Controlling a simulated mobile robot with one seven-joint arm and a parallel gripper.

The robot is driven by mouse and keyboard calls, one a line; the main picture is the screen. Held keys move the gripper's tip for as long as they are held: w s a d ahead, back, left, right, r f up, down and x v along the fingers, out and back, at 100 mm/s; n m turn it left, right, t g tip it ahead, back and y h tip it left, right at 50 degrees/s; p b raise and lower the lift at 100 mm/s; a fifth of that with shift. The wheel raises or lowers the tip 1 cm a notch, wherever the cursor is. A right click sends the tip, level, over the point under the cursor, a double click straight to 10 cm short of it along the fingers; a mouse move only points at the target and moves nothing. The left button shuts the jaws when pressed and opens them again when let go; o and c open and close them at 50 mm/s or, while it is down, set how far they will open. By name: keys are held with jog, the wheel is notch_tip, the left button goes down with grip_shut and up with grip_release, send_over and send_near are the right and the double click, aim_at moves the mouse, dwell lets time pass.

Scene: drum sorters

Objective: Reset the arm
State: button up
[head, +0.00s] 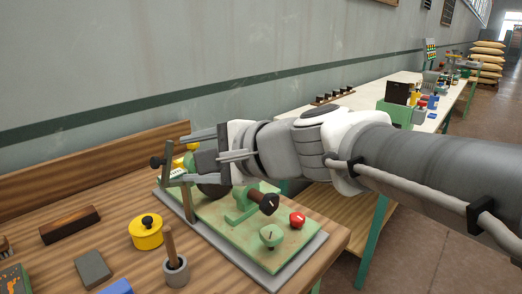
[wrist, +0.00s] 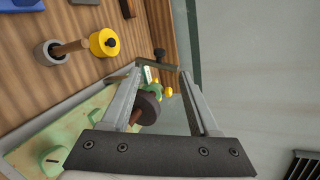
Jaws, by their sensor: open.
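My gripper (head: 176,160) reaches left over the drum-sorting device in the head view, its two fingers spread apart. In the wrist view my gripper (wrist: 160,74) is open, with parts of the device showing between and beyond the fingers. The device has a green baseplate (head: 215,213) on a grey slab, with a green bracket (head: 240,205) and a dark drum (wrist: 148,107) on a brown shaft. A red knob (head: 297,219) and a green knob (head: 271,236) sit at its front right. My gripper hides part of the device. I cannot tell whether the fingers touch it.
On the wooden bench stand a yellow pot (head: 146,234), a grey cup with a wooden handle (head: 176,272), a grey block (head: 93,269) and a dark brush (head: 70,225). A low backboard (head: 90,180) and a wall stand behind. A cluttered second table (head: 345,100) is farther right.

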jog(key=s+d+f+n+g+h, duration=0.1)
jog(key=s+d+f+n+h, duration=0.3)
jog(key=d, duration=0.4)
jog(key=s+d+f+n+h, duration=0.3)
jog(key=d+f, duration=0.2)
jog(key=d, duration=0.4)
jog(key=s+d+f+n+g+h, duration=0.1)
jog(key=s+d+f+n+h, duration=0.3)
jog(key=d, duration=0.4)
notch_tip(320, 180, up, 19)
jog(key=d+p, duration=0.1)
jog(key=p, duration=1.9)
jog(key=shift+s+r+h+p, duration=0.2)
jog(key=shift+s+h+p, duration=0.1)
jog(key=shift+p, duration=0.1)
